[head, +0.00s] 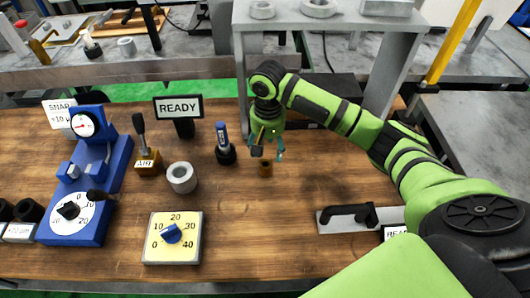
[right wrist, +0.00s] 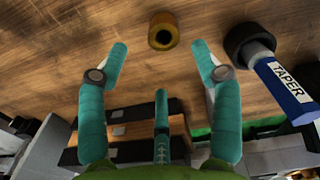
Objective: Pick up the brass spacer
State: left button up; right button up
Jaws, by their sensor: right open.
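The brass spacer (head: 265,168) is a small brown-gold ring standing on the wooden table, right of the middle of the head view. In the right wrist view the brass spacer (right wrist: 163,31) shows at the top centre, with its dark bore visible. My right gripper (head: 268,152) is right beside and above it in the head view. In the right wrist view my right gripper (right wrist: 158,60) has its teal fingers spread apart, with nothing between them. The spacer lies just beyond the fingertips. My left gripper is not in view.
A blue-handled TAPER tool (head: 222,140) in a black base stands left of the spacer. A grey ring (head: 182,177), a yellow dial plate (head: 173,238) and a READY sign (head: 179,108) are further left. A black-handled plate (head: 358,217) lies right. Table around the spacer's front is clear.

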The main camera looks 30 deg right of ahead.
aim_at(266, 162)
jog(key=f, duration=0.1)
jog(key=f+p, duration=0.1)
jog(key=f, duration=0.1)
jog(key=shift+s+a+f, duration=0.15)
jog(key=shift+s+a, duration=0.05)
jog(key=shift+s, duration=0.05)
notch_tip(266, 162, down, 2)
jog(key=shift+a+f+p, duration=0.1)
jog(key=shift+f+p, duration=0.15)
jog(key=shift+p, duration=0.2)
jog(key=shift+w+f, duration=0.1)
jog(key=shift+f, duration=0.45)
jog(key=shift+r, duration=0.1)
grip_shut()
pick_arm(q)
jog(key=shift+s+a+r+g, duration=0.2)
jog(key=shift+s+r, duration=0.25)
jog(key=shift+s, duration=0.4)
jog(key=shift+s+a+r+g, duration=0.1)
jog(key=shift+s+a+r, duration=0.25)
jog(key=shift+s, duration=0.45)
pick_arm(e)
jog(key=shift+r, duration=0.1)
